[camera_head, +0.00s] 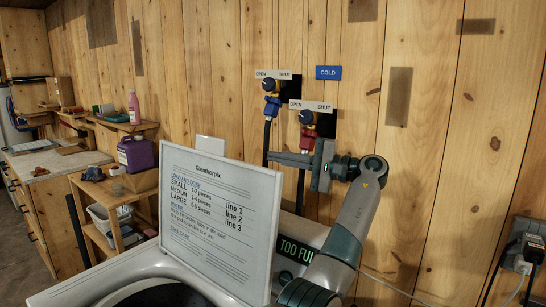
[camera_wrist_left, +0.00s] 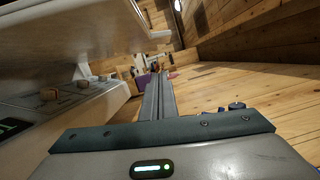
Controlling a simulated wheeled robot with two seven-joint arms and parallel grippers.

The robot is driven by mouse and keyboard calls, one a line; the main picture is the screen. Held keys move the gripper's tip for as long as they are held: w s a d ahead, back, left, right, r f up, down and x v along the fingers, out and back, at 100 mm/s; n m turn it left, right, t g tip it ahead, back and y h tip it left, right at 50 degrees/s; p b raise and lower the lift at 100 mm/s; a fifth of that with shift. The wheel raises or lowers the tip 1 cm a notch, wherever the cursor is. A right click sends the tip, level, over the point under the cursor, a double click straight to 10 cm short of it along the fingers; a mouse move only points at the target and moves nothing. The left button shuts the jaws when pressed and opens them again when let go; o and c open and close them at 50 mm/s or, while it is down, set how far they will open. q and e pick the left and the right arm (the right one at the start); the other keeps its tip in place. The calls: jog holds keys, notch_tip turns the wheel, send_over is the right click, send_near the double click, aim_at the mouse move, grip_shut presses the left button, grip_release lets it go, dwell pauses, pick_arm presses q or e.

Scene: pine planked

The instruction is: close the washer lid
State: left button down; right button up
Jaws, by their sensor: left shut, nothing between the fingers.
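The washer (camera_head: 190,262) stands at the bottom of the head view with its round opening partly in view. Its lid (camera_head: 222,205) stands open, close to upright, with a printed instruction sheet facing me. My left gripper (camera_head: 273,157) is shut and empty, at the height of the lid's top right corner and seemingly on its rear side. I cannot tell whether it touches the lid. In the left wrist view the shut fingers (camera_wrist_left: 157,97) point away, and the lid (camera_wrist_left: 90,35) is a pale panel at upper left. My right gripper is not in view.
Two taps, blue (camera_head: 271,105) and red (camera_head: 306,130), with hoses are on the plank wall behind my gripper. The washer's display (camera_head: 296,250) is partly hidden by my arm. Shelves with a purple jug (camera_head: 137,153) stand at left. A socket (camera_head: 524,250) is at right.

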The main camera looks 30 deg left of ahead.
pick_arm(q)
jog(key=s+a+p, duration=0.5)
jog(key=a+p, duration=0.1)
jog(key=a, duration=0.3)
jog(key=shift+s+a+r, duration=0.2)
jog(key=shift+r, duration=0.25)
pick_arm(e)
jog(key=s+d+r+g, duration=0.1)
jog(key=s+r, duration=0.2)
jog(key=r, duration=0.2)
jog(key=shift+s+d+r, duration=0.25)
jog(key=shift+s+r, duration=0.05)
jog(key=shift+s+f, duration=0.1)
